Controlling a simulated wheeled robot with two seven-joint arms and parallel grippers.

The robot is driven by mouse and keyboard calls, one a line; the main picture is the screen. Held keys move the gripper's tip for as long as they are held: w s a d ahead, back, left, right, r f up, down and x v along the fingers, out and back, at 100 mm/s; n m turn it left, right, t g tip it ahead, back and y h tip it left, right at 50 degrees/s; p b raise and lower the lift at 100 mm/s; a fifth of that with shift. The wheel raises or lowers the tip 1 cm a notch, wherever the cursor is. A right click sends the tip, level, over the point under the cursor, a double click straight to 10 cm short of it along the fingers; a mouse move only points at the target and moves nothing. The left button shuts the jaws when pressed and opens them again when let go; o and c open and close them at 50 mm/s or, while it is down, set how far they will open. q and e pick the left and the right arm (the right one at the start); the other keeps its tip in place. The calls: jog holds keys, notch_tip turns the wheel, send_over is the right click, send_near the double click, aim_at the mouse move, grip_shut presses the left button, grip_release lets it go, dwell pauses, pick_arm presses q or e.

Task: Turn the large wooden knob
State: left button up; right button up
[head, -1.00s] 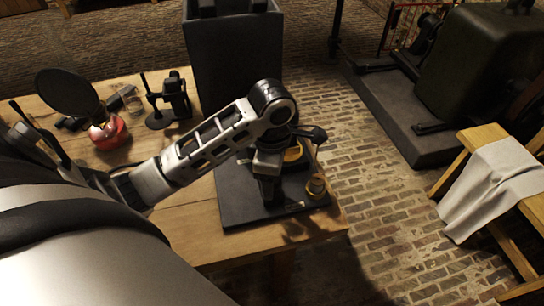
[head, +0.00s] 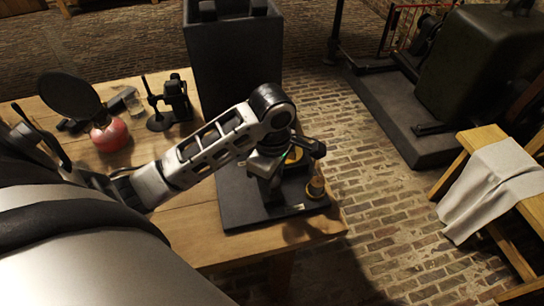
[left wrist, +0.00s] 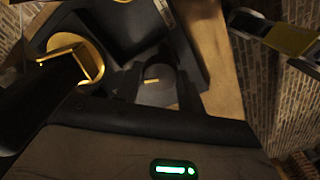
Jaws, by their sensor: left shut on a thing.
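My left arm reaches in from the left of the head view, and my left gripper (head: 268,190) points down over a dark device on a black base board (head: 242,208). The gripper is shut on what I take to be the large wooden knob. In the left wrist view a dark, rounded top (left wrist: 158,85) shows between the two dark fingers. In the head view the wrist and gripper hide the held part. A small brown post (head: 316,187) stands on the board, right of the gripper.
The board lies on a wooden table (head: 190,228) near its right corner. A red flask (head: 110,137) and a black stand (head: 176,100) are at the left. A tall dark box (head: 235,60) rises behind.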

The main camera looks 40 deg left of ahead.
pick_arm(q)
jog(key=m, duration=1.3)
jog(key=shift+m, duration=0.4)
jog(key=m, duration=1.3)
jog(key=shift+m, duration=0.3)
jog(key=m, duration=1.3)
jog(key=shift+w+m, duration=0.1)
jog(key=shift+m, duration=0.2)
jog(key=m, duration=0.6)
jog(key=shift+r, duration=0.1)
jog(key=m, duration=0.6)
jog(key=shift+m, duration=0.4)
